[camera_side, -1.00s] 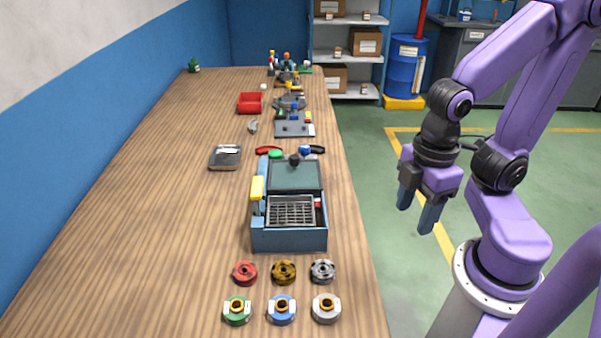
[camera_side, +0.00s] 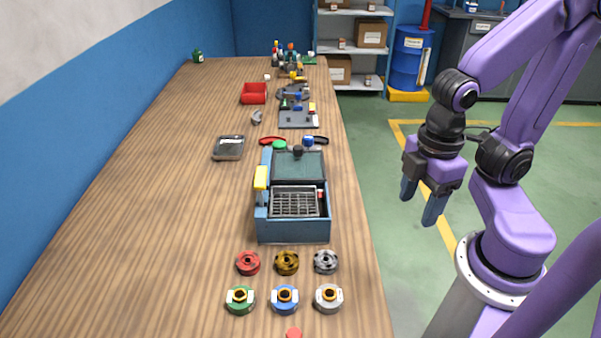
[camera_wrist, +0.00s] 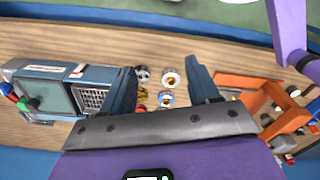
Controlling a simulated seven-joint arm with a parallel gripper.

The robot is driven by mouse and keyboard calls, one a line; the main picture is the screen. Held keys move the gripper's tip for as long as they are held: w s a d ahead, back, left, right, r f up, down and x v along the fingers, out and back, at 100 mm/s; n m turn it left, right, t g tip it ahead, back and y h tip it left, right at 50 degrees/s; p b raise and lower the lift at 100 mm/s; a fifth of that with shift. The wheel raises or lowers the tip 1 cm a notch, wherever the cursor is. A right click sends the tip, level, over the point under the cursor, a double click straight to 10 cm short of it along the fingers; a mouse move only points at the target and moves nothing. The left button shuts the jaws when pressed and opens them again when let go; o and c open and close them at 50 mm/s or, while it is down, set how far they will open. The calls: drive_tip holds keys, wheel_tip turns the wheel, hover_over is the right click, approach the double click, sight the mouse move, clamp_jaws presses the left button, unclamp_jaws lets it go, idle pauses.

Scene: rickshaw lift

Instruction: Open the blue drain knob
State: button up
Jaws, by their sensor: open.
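The side view shows two blue round parts, and I cannot tell for sure which is the drain knob. One is a small blue knob (camera_side: 308,142) on the bench behind the box, beside a green one (camera_side: 279,145). The other is a blue ring with an orange centre (camera_side: 285,298) in the front row; it also shows in the wrist view (camera_wrist: 166,98). My gripper (camera_side: 420,203) is open and empty, pointing down in the air to the right of the bench, apart from both. In the wrist view my fingers (camera_wrist: 162,68) are spread apart.
A blue-grey box with a wire grid (camera_side: 293,231) stands mid-bench with a yellow-topped lever. Several coloured round parts lie in front of it. A red tray (camera_side: 254,93) and grey tray (camera_side: 229,148) sit farther back. The left side of the wooden bench (camera_side: 130,240) is clear.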

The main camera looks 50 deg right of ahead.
drive_tip(key=w+a+r+m, duration=0.2)
drive_tip(key=w+m, duration=0.1)
drive_tip(key=w, duration=0.3)
drive_tip(key=w+a+r+m, duration=0.1)
drive_tip(key=w+a+m, duration=0.1)
drive_tip(key=w+m, duration=0.3)
wheel_tip(320, 180, up, 2)
drive_tip(key=m, duration=1.7)
hover_over(308, 138)
wheel_tip(308, 138, down, 16)
drive_tip(key=shift+f, duration=0.2)
drive_tip(key=c, duration=1)
